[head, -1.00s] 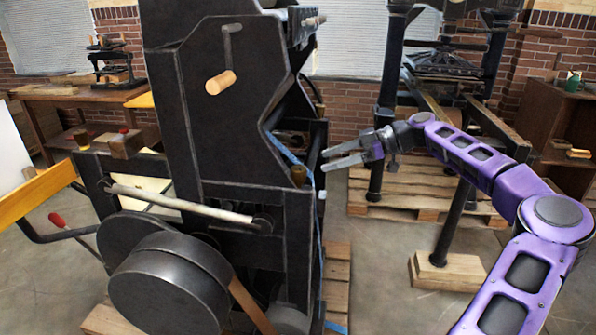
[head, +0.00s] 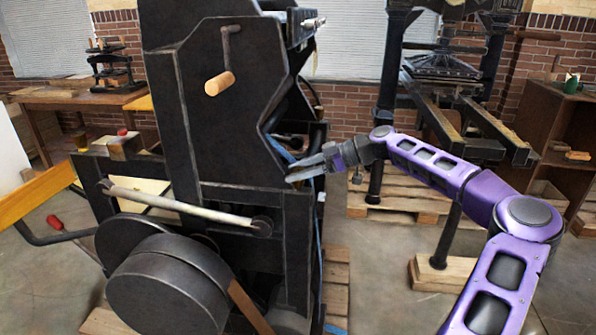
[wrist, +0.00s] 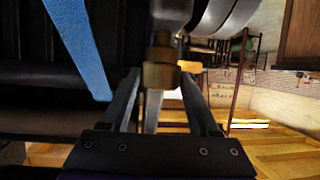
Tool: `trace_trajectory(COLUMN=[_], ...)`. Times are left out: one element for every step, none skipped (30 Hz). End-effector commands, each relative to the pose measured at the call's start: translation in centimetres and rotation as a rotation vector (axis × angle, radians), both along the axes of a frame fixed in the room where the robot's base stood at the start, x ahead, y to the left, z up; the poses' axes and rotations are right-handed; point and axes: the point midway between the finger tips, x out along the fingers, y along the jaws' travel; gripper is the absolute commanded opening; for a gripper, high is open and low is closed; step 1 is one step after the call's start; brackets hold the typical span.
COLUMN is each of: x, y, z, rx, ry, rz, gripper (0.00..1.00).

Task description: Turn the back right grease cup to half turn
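A brass grease cup (wrist: 159,76) shows in the wrist view, hanging in the picture below a grey fitting. My gripper (wrist: 160,80) has its two fingers apart, one on each side of the cup near the tips. A small gap seems to show on each side, and no firm contact is visible. In the head view my gripper (head: 291,173) is at the right edge of the black press (head: 240,150), where its fingers hide the cup.
A blue strap (wrist: 80,45) hangs close to the left finger in the wrist view. The press's wooden crank handle (head: 219,83) is above left. A second press (head: 440,65) stands on a pallet behind my arm. Open floor lies at the lower right.

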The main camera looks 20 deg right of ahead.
Motion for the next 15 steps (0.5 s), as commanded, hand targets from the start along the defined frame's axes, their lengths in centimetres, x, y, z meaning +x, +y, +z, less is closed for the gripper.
trace_trajectory(x=[-0.01,-0.01,-0.01,-0.01,-0.01,-0.02,-0.02,-0.02,-0.02,-0.02,-0.02,-0.04,-0.04,-0.05,-0.1], y=[-0.02,-0.02,-0.02,-0.02,-0.02,-0.01,-0.01,-0.02,-0.02,-0.02,-0.02,-0.03,-0.03,-0.05,-0.05], z=[0.0,0.0,0.01,0.0,0.0,0.0,0.0,0.0,0.0,0.0,0.0,-0.03,-0.07,-0.12,-0.22], rx=[0.0,0.0,0.0,0.0,0.0,0.0,0.0,0.0,0.0,0.0,0.0,0.0,-0.001,-0.001,-0.002], ry=[0.0,0.0,0.0,0.0,0.0,0.0,0.0,0.0,0.0,0.0,0.0,0.0,0.0,0.0,0.001], rz=[0.0,0.0,0.0,0.0,0.0,0.0,0.0,0.0,0.0,0.0,0.0,-0.001,-0.005,-0.013,-0.027], gripper=[0.51,0.45,0.38,0.33,0.27,0.2,0.15,0.09,0.02,0.0,0.0,0.0,0.0,0.0,0.0])
